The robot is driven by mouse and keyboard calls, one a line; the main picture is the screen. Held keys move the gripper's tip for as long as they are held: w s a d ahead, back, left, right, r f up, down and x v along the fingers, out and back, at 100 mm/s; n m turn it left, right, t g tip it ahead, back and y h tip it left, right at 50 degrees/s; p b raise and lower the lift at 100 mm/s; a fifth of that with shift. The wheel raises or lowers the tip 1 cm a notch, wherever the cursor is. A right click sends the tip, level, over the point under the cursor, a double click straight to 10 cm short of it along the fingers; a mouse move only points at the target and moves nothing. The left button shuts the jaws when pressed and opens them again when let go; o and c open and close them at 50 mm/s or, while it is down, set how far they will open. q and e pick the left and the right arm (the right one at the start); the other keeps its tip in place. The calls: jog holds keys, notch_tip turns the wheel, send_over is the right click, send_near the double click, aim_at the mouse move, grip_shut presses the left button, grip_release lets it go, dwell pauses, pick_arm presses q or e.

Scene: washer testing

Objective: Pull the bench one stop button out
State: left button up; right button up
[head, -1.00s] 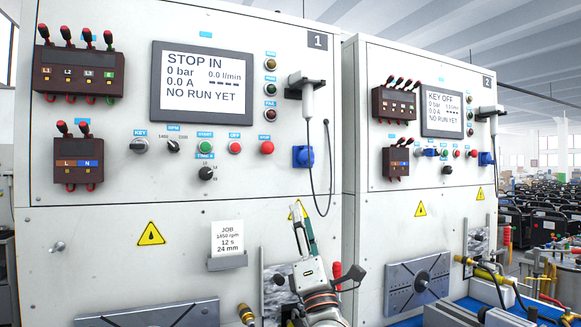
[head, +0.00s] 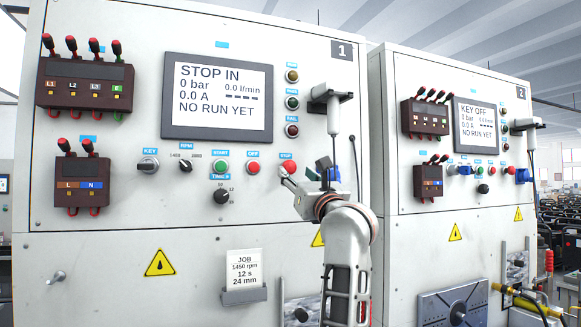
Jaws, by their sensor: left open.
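The bench one stop button (head: 289,166) is a red round knob at the right end of the control row on the panel marked 1. The bench one screen (head: 217,98) reads STOP IN, 0 bar, NO RUN YET. My left gripper (head: 303,171) is open at the stop button. One finger is at the button's lower edge and the other stands off to its right. I cannot tell whether the near finger touches the button. My right gripper is not in view.
A red OFF button (head: 253,167) and a green START button (head: 222,168) sit left of the stop button. A grey holder with a hanging cable (head: 333,105) and a partly hidden blue socket are close right. Bench two (head: 455,190) stands further right.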

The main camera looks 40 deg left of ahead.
aim_at(291, 167)
pick_arm(q)
jog(key=p+x, duration=0.1)
jog(key=x, duration=0.3)
jog(key=shift+w+a+r, duration=0.2)
jog(key=shift+w+a, duration=0.1)
jog(key=shift+a, duration=0.2)
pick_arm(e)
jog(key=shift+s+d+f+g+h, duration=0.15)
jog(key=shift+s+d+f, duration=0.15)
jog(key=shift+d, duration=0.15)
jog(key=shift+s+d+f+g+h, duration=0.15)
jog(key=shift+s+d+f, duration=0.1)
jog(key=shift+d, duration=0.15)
